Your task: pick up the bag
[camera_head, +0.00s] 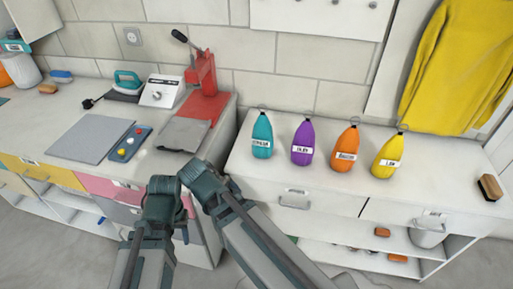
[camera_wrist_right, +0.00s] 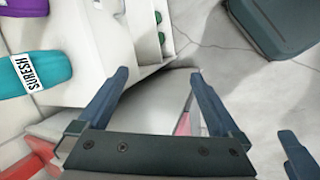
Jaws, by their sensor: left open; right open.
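Several cone-shaped bags with wire loops on top and white name labels stand in a row on the right white counter: a teal bag (camera_head: 262,134), a purple bag (camera_head: 303,145), an orange bag (camera_head: 346,148) and a yellow bag (camera_head: 388,155). My left gripper (camera_head: 165,192) and my right gripper (camera_head: 201,176) are close together in front of the left counter, apart from the bags. In the right wrist view, my right gripper (camera_wrist_right: 160,76) is open and empty. The teal bag (camera_wrist_right: 36,74), labelled SURESH, lies left of its fingers, with part of the purple bag (camera_wrist_right: 22,7) above.
The left counter holds a red press (camera_head: 203,72), a grey board (camera_head: 85,138), a blue tray (camera_head: 128,143) and an iron (camera_head: 128,82). A wooden brush (camera_head: 490,187) lies at the right counter's end. A yellow cloth (camera_head: 450,70) hangs behind. Counter space before the bags is clear.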

